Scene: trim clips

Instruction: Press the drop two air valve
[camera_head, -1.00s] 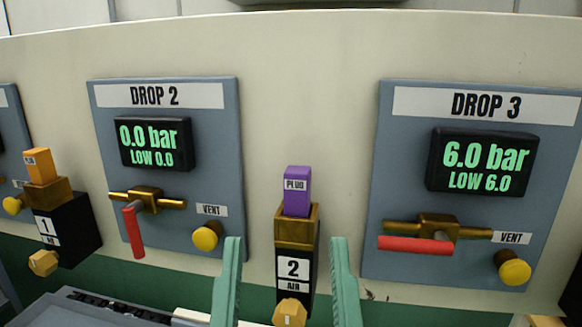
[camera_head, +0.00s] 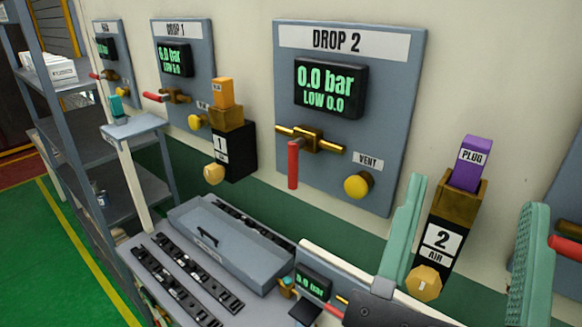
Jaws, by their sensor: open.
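The blue-grey DROP 2 panel (camera_head: 348,190) is on the wall at upper centre. Its display (camera_head: 330,88) reads 0.0 bar, LOW 0.0. Below it is a brass valve (camera_head: 312,139) whose red handle (camera_head: 293,165) hangs straight down. A yellow VENT button (camera_head: 358,186) is to its right. A black block (camera_head: 440,238) marked 2 AIR, with a purple PLUG piece (camera_head: 469,163) on top and a brass knob (camera_head: 423,282) below, stands right of the panel. My gripper (camera_head: 475,195) is open. Its green fingers appear on either side of this block in the picture; contact cannot be told.
The DROP 1 panel (camera_head: 187,90) and a block marked 1 (camera_head: 233,150) with an orange top are to the left. A bench with a grey tray (camera_head: 225,245) and black rails (camera_head: 185,280) lies below. A shelf rack (camera_head: 75,150) stands at far left.

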